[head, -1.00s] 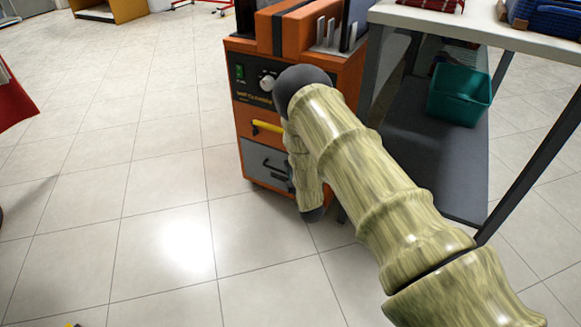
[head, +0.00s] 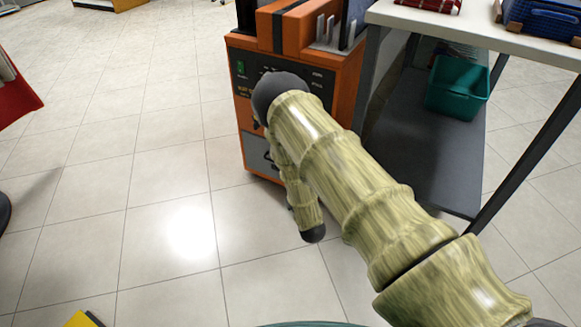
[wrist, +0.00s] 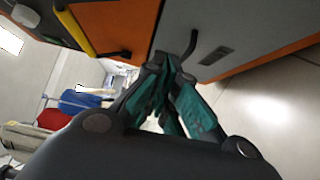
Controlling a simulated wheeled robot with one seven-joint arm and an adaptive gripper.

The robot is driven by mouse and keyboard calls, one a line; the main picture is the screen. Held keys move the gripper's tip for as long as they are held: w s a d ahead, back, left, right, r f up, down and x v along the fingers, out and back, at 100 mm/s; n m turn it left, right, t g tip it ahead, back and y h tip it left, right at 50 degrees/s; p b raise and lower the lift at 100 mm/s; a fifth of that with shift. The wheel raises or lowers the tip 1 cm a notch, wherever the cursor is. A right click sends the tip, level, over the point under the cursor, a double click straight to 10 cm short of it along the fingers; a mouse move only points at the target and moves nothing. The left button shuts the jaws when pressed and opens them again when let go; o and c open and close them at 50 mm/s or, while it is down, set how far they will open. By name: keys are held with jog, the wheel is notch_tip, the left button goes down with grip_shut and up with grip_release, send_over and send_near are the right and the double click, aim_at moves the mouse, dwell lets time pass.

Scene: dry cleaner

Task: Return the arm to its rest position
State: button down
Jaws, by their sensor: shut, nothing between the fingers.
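My arm reaches across the head view from the lower right, in front of an orange machine (head: 347,85), and bends down at its dark elbow joint. My gripper is not clearly visible in the head view. In the wrist view my gripper (wrist: 171,66) has its teal-padded fingers drawn together, with nothing between them. Behind the fingers are the machine's grey drawer front (wrist: 215,35) with a dark handle and, to the left, a yellow bar (wrist: 76,32). I cannot tell the exact gap between the fingers and the machine.
A white-topped table (head: 470,30) with a dark lower shelf (head: 425,150) stands at the right, close to my arm. A teal bin (head: 457,90) sits on that shelf. A red object (head: 15,90) is at the left edge. The tiled floor at left and centre is open.

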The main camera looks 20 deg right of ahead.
jog(key=shift+s, duration=1.25)
jog(key=s+d+f+m+g, duration=0.1)
jog(key=s+f+m+g, duration=0.2)
jog(key=s, duration=0.3)
jog(key=s+d+f+m+g+h, duration=0.1)
jog(key=s+d+f+m+g, duration=0.15)
jog(key=s, duration=0.45)
jog(key=s+d+f+m+g, duration=0.1)
jog(key=s+f+m+g, duration=0.25)
jog(key=s, duration=0.25)
jog(key=s+a+r+m+g+y, duration=0.15)
jog(key=s+m+g, duration=0.35)
jog(key=s, duration=0.9)
jog(key=s+a+r+m+g, duration=0.1)
jog(key=s+a+m+g, duration=0.25)
jog(key=s, duration=1.05)
notch_tip(320, 180, up, 35)
jog(key=p, duration=3.6)
jog(key=shift+w+d+m, duration=0.3)
jog(key=shift+d+m, duration=0.1)
jog(key=shift+m, duration=0.05)
jog(key=shift+g+h, duration=0.25)
